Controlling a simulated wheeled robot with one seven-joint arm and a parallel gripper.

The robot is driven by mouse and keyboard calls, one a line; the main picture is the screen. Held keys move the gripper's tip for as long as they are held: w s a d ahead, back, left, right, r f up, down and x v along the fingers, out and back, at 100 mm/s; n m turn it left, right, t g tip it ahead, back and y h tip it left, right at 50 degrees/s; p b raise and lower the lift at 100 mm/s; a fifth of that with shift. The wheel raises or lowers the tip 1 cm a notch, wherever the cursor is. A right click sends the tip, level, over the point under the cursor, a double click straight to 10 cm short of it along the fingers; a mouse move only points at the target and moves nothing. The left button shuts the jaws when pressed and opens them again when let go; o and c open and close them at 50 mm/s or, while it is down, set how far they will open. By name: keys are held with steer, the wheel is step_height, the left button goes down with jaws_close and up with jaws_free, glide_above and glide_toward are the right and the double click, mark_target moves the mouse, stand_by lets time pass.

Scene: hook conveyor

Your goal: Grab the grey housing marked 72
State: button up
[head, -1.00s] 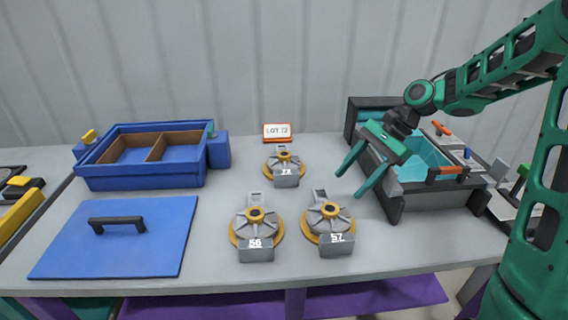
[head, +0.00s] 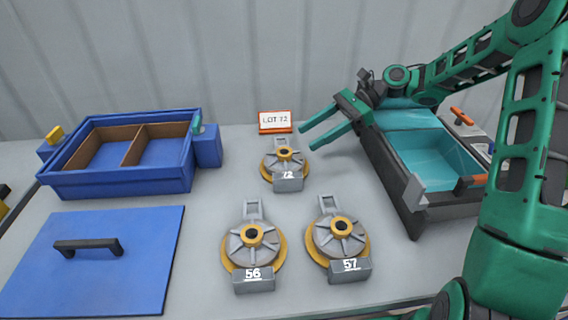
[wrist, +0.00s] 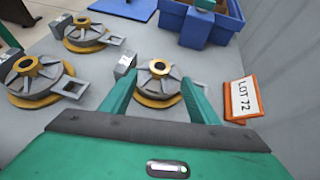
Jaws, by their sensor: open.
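The grey housing marked 72 (head: 284,165) sits on an orange-yellow round base at the back middle of the table, in front of a sign. It also shows in the wrist view (wrist: 158,80), ahead between my fingers. My gripper (head: 305,138) is open and empty, just right of and behind housing 72 in the head view, its green fingers pointing left toward it. In the wrist view the fingertips (wrist: 155,82) appear on either side of the housing's near part. I cannot tell whether they touch it.
Housings marked 56 (head: 252,243) and 57 (head: 338,238) stand nearer the front edge. The LOT 72 sign (head: 275,122) stands close behind. A blue divided box (head: 120,185) and blue lid (head: 95,262) lie left; a dark bin with teal inside (head: 400,185) stands right.

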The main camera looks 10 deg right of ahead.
mark_target(285, 151)
steer(key=shift+x, duration=3.8)
steer(key=shift+w+f, duration=0.1)
steer(key=shift+c, duration=0.5)
jaws_close()
